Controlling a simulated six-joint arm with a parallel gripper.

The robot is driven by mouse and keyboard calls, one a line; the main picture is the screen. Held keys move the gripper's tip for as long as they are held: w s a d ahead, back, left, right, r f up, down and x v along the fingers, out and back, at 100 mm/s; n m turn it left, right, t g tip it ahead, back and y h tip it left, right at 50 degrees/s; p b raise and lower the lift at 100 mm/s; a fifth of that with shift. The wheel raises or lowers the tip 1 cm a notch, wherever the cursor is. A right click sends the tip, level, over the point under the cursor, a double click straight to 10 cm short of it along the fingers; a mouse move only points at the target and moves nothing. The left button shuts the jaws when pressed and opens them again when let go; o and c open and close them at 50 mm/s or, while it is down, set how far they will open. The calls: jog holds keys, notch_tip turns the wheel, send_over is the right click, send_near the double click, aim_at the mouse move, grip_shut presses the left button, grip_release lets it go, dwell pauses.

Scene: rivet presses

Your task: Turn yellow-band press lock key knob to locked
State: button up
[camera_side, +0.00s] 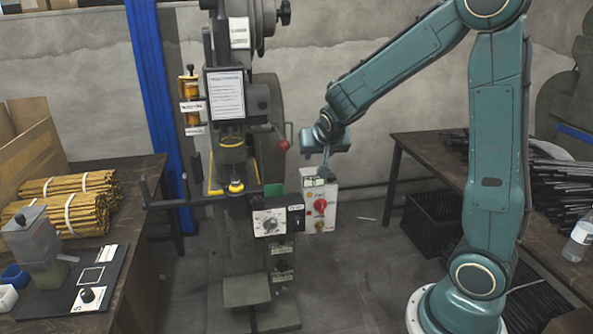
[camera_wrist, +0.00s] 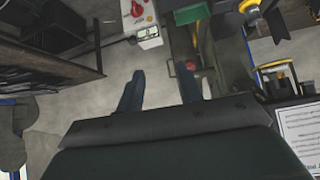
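The press (camera_side: 240,220) with yellow bands stands in the middle of the side view. A white control box (camera_side: 333,211) on its right carries a red knob (camera_side: 320,205), a small display and a brass-coloured piece (camera_side: 320,226) below; I cannot tell which is the lock key knob or how it is set. My gripper (camera_side: 326,172) is above the box, apparently touching nothing. In the wrist view my gripper (camera_wrist: 160,88) has its two fingers spread with nothing between them. The white box (camera_wrist: 148,30) and red knob (camera_wrist: 137,8) lie beyond the fingertips, at the top edge.
A dial panel (camera_side: 270,222) sits on the press front, left of the box. A red-ball lever (camera_side: 283,146) juts out above it. The right table (camera_side: 425,150) holds black rods, with a black crate (camera_side: 432,222) below. The left table (camera_side: 135,180) holds bundled yellow rods.

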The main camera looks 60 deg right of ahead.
jog(key=w+d+f+m+h, duration=0.1)
jog(key=w+d+f+h, duration=0.15)
jog(key=d+f, duration=0.55)
jog(key=w+d+f+m+h, duration=0.1)
jog(key=w+d+f+h, duration=0.15)
jog(key=d+f, duration=0.5)
notch_tip(320, 180, down, 13)
jog(key=s+n+t, duration=0.1)
jog(key=t, duration=0.1)
jog(key=n+t+y, duration=0.2)
send_near(321, 228)
jog(key=r+v, duration=0.1)
jog(key=v, duration=0.3)
jog(key=shift+a+f, duration=0.1)
jog(key=shift+w+d+f, duration=0.15)
jog(key=shift+d, duration=0.15)
jog(key=shift+f+x, duration=0.15)
jog(key=shift+x, duration=3.1)
jog(key=shift+f+x, duration=0.1)
jog(key=shift+x, duration=3.15)
